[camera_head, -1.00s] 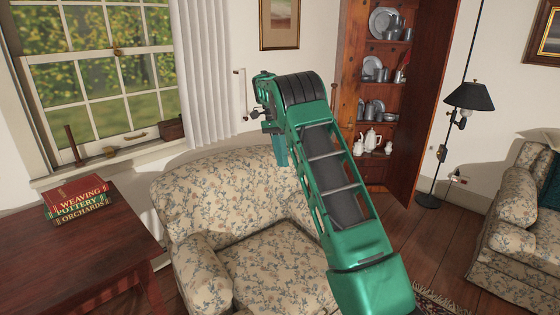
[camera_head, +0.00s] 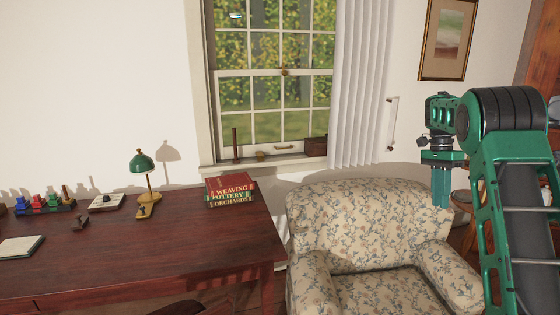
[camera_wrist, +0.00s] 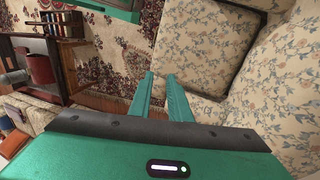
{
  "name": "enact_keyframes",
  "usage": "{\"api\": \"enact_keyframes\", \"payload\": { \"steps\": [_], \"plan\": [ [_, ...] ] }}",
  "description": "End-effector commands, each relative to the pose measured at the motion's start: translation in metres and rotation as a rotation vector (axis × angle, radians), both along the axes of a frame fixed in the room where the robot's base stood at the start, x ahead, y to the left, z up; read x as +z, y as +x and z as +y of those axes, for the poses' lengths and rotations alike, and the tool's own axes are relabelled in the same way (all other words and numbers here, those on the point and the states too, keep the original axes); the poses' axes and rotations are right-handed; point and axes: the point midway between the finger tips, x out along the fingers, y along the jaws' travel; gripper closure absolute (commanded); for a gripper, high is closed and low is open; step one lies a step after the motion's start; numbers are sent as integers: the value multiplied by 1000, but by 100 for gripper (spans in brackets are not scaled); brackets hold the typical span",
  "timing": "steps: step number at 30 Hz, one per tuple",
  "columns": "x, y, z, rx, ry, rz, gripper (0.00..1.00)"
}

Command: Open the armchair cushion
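The floral armchair (camera_head: 365,215) stands right of the desk in the head view, with its seat cushion (camera_head: 385,292) low in the picture, cut by the bottom edge. The cushion also shows in the wrist view (camera_wrist: 203,45), with a dark gap along parts of its edge. My gripper (camera_head: 440,203) hangs pointing down in front of the right part of the chair's back in the head view. In the wrist view its two fingers (camera_wrist: 159,76) are apart with nothing between them. They appear clear of the cushion.
A dark red desk (camera_head: 130,250) fills the left, with books (camera_head: 230,190), a green lamp (camera_head: 143,165) and small items on it. A window (camera_head: 275,80) and curtain (camera_head: 362,80) are behind. A patterned rug (camera_wrist: 110,40) covers floor beside the chair.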

Motion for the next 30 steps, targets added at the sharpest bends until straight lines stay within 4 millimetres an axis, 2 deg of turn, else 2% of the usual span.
{"api": "enact_keyframes", "payload": {
  "steps": [1, 6, 15, 23, 30],
  "plan": [
    [12, -17, 0, 25, 8, -13, 83],
    [35, -69, 2, 125, 36, -45, 83],
    [54, -170, 17, 310, 82, -106, 83],
    [47, -262, 41, 482, 117, -161, 83],
    [20, -346, 71, 649, 142, -213, 83]
  ]
}}
